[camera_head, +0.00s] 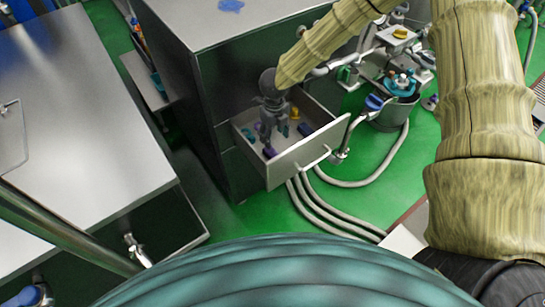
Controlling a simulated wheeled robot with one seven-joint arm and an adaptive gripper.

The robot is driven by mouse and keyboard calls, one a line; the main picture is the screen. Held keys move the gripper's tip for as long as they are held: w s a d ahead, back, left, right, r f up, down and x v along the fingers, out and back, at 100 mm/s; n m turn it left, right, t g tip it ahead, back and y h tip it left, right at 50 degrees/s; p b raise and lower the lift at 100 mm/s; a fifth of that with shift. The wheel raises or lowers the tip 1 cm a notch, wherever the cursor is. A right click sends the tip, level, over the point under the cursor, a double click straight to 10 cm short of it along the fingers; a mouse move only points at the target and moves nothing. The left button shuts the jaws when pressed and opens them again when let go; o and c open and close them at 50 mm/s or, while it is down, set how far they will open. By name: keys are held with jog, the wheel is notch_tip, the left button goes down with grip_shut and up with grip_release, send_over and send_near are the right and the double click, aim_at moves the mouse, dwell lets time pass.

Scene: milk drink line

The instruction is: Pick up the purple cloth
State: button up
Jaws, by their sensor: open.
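My gripper (267,133) is grey and points down into an open drawer (300,160) at the middle of the view. A small purple item (270,152), perhaps the purple cloth, lies in the drawer just below the fingertips, near the drawer's front panel. It is too small to make out its shape, and I cannot tell whether the fingers touch it. The jaws are open, with nothing seen held in them.
The drawer also holds a yellow item (295,114) and several small blue and teal items. A blue cloth-like patch (231,5) lies on the cabinet top (200,28). A grey bucket (392,113) and white hoses (370,178) stand to the right. Green floor shows around them.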

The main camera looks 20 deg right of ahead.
aim_at(274, 154)
notch_tip(274, 154, down, 6)
jog(key=shift+w+f, duration=0.15)
jog(key=shift+s+f+p, duration=0.2)
jog(key=shift+f+p, duration=0.25)
jog(key=shift+f, duration=0.5)
jog(key=shift+s+f+p, duration=0.2)
jog(key=shift+f+p, duration=0.25)
jog(key=shift+f, duration=1.2)
jog(key=c, duration=1.1)
notch_tip(274, 154, up, 10)
jog(key=shift+r+b, duration=0.1)
jog(key=shift+b, duration=0.65)
